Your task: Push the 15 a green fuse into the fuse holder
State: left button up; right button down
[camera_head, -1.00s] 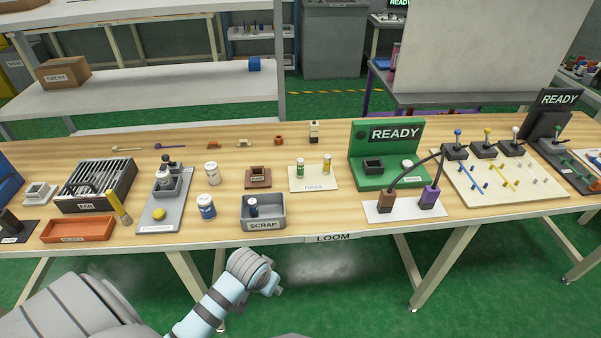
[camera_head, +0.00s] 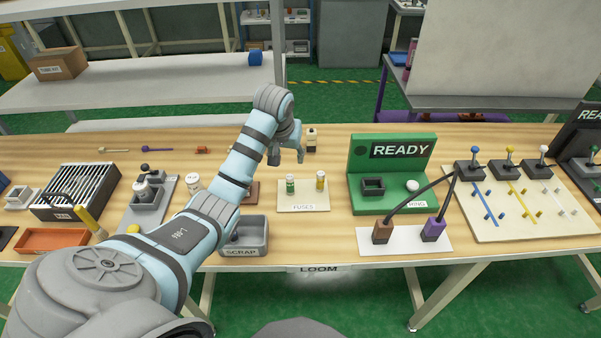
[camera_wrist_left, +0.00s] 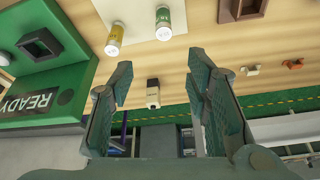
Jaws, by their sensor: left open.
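The green fuse (camera_head: 290,185) stands upright on the white FUSES mat (camera_head: 304,207), left of a yellow fuse (camera_head: 320,181). The wrist view also shows the green fuse (camera_wrist_left: 163,23), the yellow fuse (camera_wrist_left: 114,40) and the brown fuse holder (camera_wrist_left: 242,10), cut by the top edge. My left gripper (camera_head: 287,157) is open and empty, raised above the table behind the fuses. In the wrist view its fingers (camera_wrist_left: 160,70) are wide apart. My right gripper is not in view.
A grey SCRAP bin (camera_head: 255,250) sits in front of the holder. A green READY stand (camera_head: 362,202) is right of the fuses. A small beige and black block (camera_head: 311,146) stands at the table's back. Bare wood lies between the mat and that block.

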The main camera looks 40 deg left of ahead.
aim_at(290, 176)
pick_arm(q)
jog(key=f, duration=0.2)
jog(key=a+f+b, duration=0.1)
jog(key=f, duration=0.1)
jog(key=f+b, duration=0.1)
jog(key=f, duration=0.1)
jog(key=shift+w+a+f, duration=0.1)
jog(key=shift+a+f, duration=0.25)
jog(key=x, duration=0.2)
jog(key=b+x, duration=0.1)
jog(key=x, duration=0.1)
jog(key=w+b+x, duration=0.1)
jog(key=x, duration=0.2)
jog(key=shift+d+r, duration=0.2)
jog(key=shift+d, duration=0.15)
jog(key=shift+s+r, duration=0.15)
jog(key=shift+r, duration=0.05)
jog(key=shift+s+r, duration=0.1)
jog(key=shift+s, duration=0.05)
jog(key=shift+c, duration=1.2)
jog(key=c, duration=0.3)
grip_shut()
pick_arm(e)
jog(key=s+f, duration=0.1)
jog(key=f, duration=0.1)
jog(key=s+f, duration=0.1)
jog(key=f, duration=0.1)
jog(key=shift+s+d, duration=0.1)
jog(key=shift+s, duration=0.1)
